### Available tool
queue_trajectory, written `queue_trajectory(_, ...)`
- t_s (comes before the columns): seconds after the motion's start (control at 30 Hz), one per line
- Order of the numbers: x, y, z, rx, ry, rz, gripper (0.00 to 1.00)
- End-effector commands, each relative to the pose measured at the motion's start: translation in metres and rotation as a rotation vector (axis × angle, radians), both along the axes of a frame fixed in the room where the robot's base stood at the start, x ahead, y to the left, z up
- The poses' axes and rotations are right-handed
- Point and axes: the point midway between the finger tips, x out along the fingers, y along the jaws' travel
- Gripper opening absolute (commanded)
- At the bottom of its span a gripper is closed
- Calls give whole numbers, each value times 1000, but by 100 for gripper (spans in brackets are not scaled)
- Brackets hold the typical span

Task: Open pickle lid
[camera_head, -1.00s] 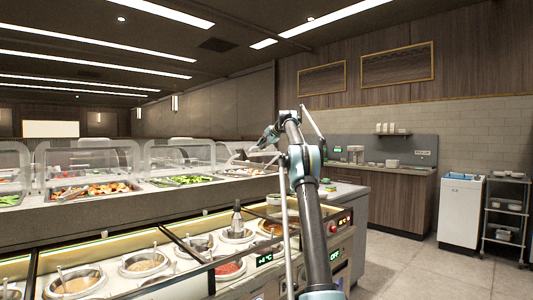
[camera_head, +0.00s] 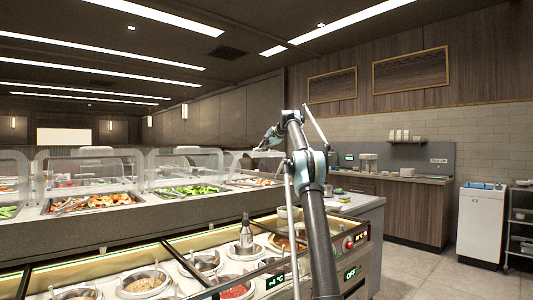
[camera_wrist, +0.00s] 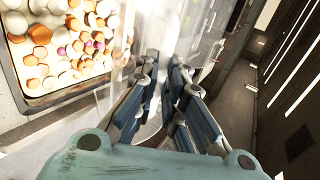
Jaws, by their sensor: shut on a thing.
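A clear curved lid (camera_wrist: 118,75) shows in the wrist view, beside a tray (camera_wrist: 60,94) of orange, white and a few pink pieces. The pickle lid is not labelled; I take this clear one to be it. My gripper (camera_wrist: 164,75) has its fingers close together at the lid, shut on its edge or handle; the exact contact is hard to see through the clear material. In the head view my gripper (camera_head: 270,139) is small, at the top of the far-right clear cover (camera_head: 245,162), partly hidden by my arm.
More clear covers (camera_head: 184,165) stand in a row to the left over food trays. A nearer counter holds sauce wells (camera_head: 146,283) and a bottle (camera_head: 245,234). A white cabinet (camera_head: 482,224) stands at right, with open tiled floor (camera_head: 420,272) before it.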

Motion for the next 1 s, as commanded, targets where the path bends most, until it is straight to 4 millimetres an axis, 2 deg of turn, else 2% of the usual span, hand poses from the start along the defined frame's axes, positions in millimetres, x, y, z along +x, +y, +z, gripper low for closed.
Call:
queue_trajectory(0.03,-2,5,0,2,4,9,0)
queue_trajectory(0.3,-2,-3,0,3,6,5,0)
queue_trajectory(0.33,-2,-3,0,2,5,4,16)
queue_trajectory(0.4,-1,-6,0,2,5,2,30)
queue_trajectory(0.77,-1,-15,1,1,3,-8,30)
queue_trajectory(1.0,-14,-26,12,1,3,-10,30)
